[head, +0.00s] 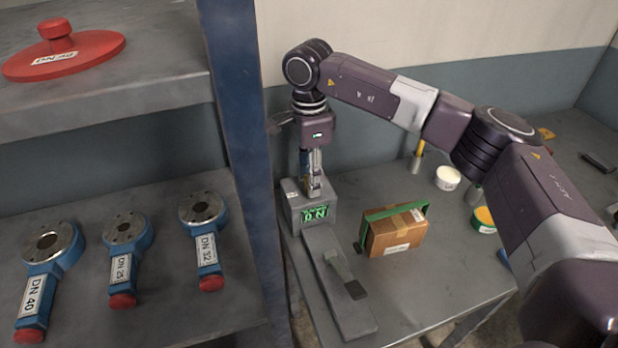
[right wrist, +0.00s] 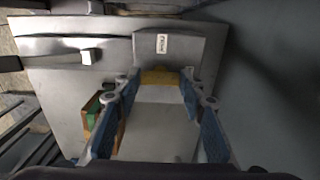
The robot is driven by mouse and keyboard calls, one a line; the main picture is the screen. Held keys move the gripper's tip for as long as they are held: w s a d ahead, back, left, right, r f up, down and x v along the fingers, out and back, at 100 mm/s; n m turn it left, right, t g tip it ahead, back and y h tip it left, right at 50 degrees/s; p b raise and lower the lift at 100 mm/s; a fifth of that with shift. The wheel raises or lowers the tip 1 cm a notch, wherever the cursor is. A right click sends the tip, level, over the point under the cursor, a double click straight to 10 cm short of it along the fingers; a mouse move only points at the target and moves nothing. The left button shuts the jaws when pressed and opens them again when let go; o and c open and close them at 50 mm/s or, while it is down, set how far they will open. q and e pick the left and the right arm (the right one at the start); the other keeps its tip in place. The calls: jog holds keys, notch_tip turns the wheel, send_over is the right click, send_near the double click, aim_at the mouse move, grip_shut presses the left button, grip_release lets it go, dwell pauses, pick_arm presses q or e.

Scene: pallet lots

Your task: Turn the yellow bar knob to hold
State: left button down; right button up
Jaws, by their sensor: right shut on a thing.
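The yellow bar knob (right wrist: 160,77) sits on top of a small grey box (head: 294,213) that has a lit green display (head: 314,214) on its front. In the head view only a bit of yellow shows at the fingers. My right gripper (head: 314,188) points down onto the box from above. In the right wrist view its two fingers (right wrist: 160,82) are shut on the yellow bar, one at each end. A small white label (right wrist: 161,43) is on the box, too small to read. The knob's pointing direction is not clear. My left gripper is not in view.
A long grey base (head: 345,308) with a lever extends in front of the box. A carton (head: 397,234) with green straps stands to its right, and tubs (head: 447,178) farther right. A blue post (head: 240,110) and shelves with DN-labelled blue tools (head: 124,262) are at left.

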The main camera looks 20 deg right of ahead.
jog(key=shift+r, duration=0.1)
dwell(0.3)
jog(key=o, duration=1.2)
jog(key=shift+c, duration=0.2)
notch_tip(320, 180, up, 12)
